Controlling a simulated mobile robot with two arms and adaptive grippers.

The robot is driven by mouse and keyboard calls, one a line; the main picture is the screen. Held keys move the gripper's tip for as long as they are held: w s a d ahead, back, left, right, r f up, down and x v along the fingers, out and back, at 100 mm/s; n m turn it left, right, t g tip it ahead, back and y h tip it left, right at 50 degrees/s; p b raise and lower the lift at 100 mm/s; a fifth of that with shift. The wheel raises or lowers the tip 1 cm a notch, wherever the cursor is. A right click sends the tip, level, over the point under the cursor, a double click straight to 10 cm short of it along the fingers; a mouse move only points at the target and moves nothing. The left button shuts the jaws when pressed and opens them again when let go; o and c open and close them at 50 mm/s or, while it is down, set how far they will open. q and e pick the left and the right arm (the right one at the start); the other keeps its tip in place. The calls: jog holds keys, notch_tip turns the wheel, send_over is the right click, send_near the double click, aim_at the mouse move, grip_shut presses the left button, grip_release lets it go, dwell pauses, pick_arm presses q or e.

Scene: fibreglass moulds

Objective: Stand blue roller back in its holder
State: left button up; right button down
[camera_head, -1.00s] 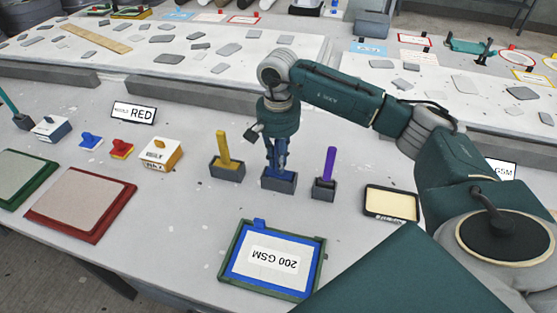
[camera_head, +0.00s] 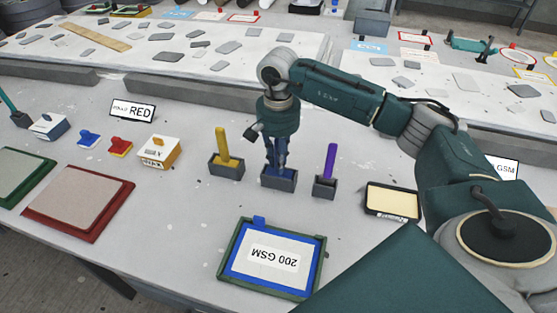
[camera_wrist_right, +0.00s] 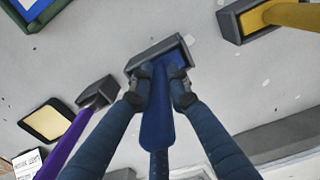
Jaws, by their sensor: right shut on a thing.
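The blue roller (camera_wrist_right: 157,112) stands with its lower end inside a dark grey holder (camera_head: 279,182). In the head view it is mostly hidden behind the fingers. My right gripper (camera_head: 277,164) points down over that holder and is shut on the blue roller. In the right wrist view both fingertips of the right gripper (camera_wrist_right: 162,92) press on the roller from either side, close to the rim of the holder (camera_wrist_right: 158,58). The roller looks about upright. My left gripper is not in view.
A yellow roller (camera_head: 228,149) stands in a holder to the left, a purple one (camera_head: 330,160) to the right. A cream tray (camera_head: 392,200) lies further right. A blue-framed "200 GSM" panel (camera_head: 272,258) lies in front, and a red-edged board (camera_head: 80,198) at left.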

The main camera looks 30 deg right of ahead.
jog(key=c, duration=1.6)
grip_release()
jog(key=shift+o, duration=0.2)
notch_tip(320, 180, up, 11)
jog(key=shift+w+a+f, duration=0.1)
jog(key=shift+a, duration=0.05)
jog(key=shift+r, duration=0.6)
